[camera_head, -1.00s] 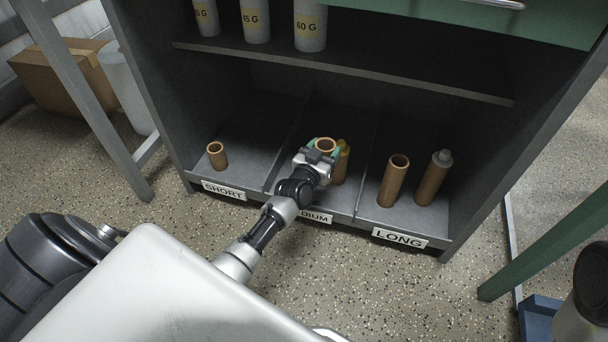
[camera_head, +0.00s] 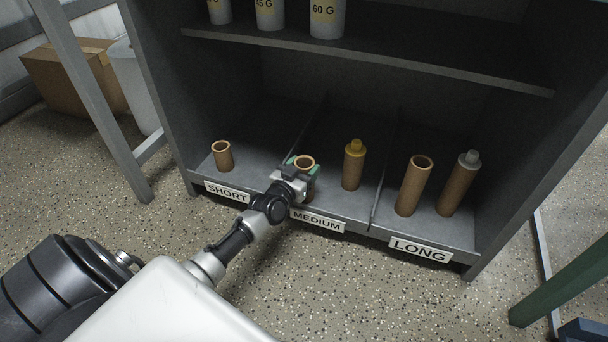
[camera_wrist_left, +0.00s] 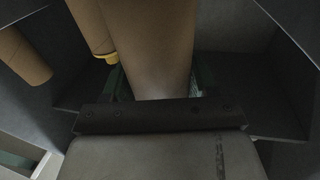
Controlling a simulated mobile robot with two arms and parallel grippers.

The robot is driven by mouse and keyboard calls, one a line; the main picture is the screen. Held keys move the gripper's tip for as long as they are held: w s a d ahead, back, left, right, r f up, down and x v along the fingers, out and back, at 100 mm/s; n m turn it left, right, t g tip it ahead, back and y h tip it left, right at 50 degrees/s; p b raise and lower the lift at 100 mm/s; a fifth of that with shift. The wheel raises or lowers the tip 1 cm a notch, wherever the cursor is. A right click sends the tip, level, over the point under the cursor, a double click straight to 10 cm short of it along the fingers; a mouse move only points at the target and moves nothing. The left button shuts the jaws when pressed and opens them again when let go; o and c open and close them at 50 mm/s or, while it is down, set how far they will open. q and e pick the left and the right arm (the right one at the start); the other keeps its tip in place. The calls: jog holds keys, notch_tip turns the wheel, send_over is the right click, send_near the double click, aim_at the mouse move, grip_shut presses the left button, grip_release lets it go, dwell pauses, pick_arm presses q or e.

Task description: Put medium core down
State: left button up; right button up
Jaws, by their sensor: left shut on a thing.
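The medium core (camera_head: 304,163) is a brown open-topped tube, held roughly upright at the left part of the MEDIUM bay. My left gripper (camera_head: 302,168) is shut around it, with green fingertips on its sides. In the left wrist view the core (camera_wrist_left: 150,45) rises between the fingers of my gripper (camera_wrist_left: 160,82). A yellow-capped core (camera_head: 354,165) stands to its right in the same bay, apart from it. My right gripper is not in view.
The SHORT bay holds one short core (camera_head: 222,156). The LONG bay holds an open core (camera_head: 413,186) and a grey-capped core (camera_head: 459,183). A thin divider (camera_head: 384,180) separates MEDIUM from LONG. A shelf (camera_head: 370,55) with white containers (camera_head: 327,17) hangs above.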

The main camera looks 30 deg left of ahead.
pick_arm(q)
jog(key=shift+r, duration=0.1)
jog(key=shift+f, duration=0.2)
jog(key=o, duration=1)
jog(key=shift+c, duration=0.2)
